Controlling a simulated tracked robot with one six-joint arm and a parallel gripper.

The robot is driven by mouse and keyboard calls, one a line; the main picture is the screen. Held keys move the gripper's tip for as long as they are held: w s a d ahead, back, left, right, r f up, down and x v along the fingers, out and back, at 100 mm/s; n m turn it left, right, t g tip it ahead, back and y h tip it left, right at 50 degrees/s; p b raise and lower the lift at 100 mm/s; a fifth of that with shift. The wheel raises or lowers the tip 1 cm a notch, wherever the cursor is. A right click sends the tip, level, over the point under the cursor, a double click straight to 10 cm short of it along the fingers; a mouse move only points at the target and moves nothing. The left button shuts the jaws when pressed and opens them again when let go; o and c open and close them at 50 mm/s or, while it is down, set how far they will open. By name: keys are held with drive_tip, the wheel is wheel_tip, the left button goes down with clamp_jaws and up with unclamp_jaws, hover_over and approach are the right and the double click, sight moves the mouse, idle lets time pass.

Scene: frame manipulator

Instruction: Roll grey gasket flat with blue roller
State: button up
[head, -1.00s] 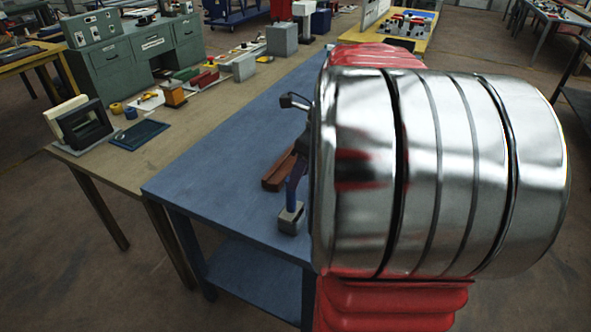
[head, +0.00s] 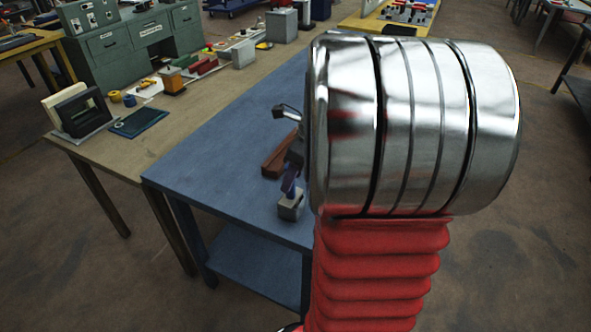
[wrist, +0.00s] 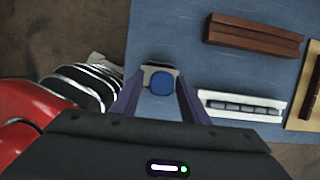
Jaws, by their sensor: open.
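A blue rounded piece (wrist: 161,83), which looks like the roller's handle, sits in a grey block on the blue table. The grey block (head: 291,207) shows in the head view near the table's front edge. My gripper (wrist: 157,88) is open, with its two fingers on either side of the blue piece; I cannot tell whether they touch it. In the head view my gripper (head: 291,183) is just above the grey block, partly hidden by my arm. I cannot clearly pick out the grey gasket; a white tray with grey segments (wrist: 240,106) lies to the right.
A brown grooved bar (wrist: 254,34) lies on the blue table (head: 215,171), behind the block in the head view. A tan board (wrist: 299,118) shows at the wrist view's right edge. A wooden bench (head: 95,150) with tools adjoins on the left. The table's near left area is clear.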

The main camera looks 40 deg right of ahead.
drive_tip(key=shift+x, duration=1.25)
drive_tip(key=shift+c, duration=0.6)
clamp_jaws()
drive_tip(key=shift+r, duration=0.75)
idle(0.9)
drive_tip(key=shift+r, duration=2.85)
drive_tip(key=shift+s, duration=0.1)
